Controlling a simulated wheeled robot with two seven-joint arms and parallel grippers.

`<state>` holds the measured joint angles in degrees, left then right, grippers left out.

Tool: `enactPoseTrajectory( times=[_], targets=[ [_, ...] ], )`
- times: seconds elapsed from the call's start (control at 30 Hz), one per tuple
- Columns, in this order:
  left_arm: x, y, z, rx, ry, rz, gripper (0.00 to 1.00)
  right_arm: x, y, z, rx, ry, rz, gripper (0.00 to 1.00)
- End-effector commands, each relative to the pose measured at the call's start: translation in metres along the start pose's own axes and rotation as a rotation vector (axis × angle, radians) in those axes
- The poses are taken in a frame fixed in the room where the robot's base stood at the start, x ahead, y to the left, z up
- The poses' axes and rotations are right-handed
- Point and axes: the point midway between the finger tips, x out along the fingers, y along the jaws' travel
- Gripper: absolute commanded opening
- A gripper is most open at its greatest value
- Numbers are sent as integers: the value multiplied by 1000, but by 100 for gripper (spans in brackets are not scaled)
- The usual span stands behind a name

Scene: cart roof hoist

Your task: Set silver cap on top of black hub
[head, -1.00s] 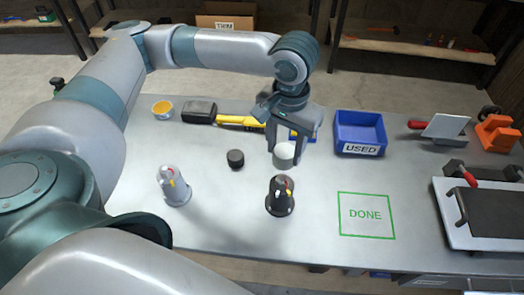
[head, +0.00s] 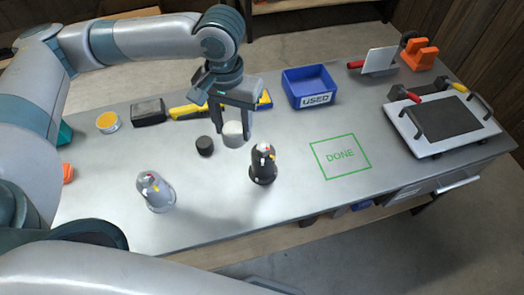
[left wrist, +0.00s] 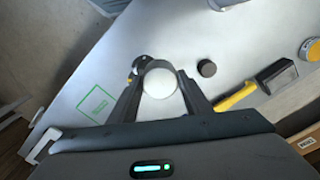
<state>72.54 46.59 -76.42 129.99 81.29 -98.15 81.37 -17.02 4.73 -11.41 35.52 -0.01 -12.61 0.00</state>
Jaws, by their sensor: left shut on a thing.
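The silver cap (head: 233,135) is a pale round piece between the fingers of my left gripper (head: 233,130), which is shut on it. It also shows in the left wrist view (left wrist: 160,83). The black hub (head: 263,167) stands upright on the table, in front and to the right of the held cap, with small red, yellow and white parts near its top. In the left wrist view the black hub (left wrist: 139,66) is partly hidden behind the cap and a finger. The cap is apart from the hub. My right gripper is out of view.
A black cap (head: 204,145) lies left of the held cap. A silver hub (head: 155,192) stands front left. Behind are a yellow tool (head: 188,111), a dark block (head: 148,112) and a blue USED bin (head: 308,87). The green DONE square (head: 341,157) is empty.

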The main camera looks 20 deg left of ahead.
Motion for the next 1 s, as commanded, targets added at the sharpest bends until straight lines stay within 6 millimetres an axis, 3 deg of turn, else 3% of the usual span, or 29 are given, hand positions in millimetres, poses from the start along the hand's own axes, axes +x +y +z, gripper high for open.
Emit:
enactPoseTrajectory(
  times=[0.03, 0.1, 0.27, 0.47, 1.0],
  targets=[
    [0, 0, 0, 0, 0, 0, 23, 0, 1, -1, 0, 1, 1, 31],
    [0, 0, 0, 1, 0, 0, 23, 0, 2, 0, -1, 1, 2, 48],
    [0, 2, -3, 34, 2, 0, 23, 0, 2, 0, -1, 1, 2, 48],
    [0, 10, -14, 189, 8, -2, 23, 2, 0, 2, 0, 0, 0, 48],
    [-6, 58, -68, 1055, 23, -17, 23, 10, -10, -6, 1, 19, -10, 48]
  ],
)
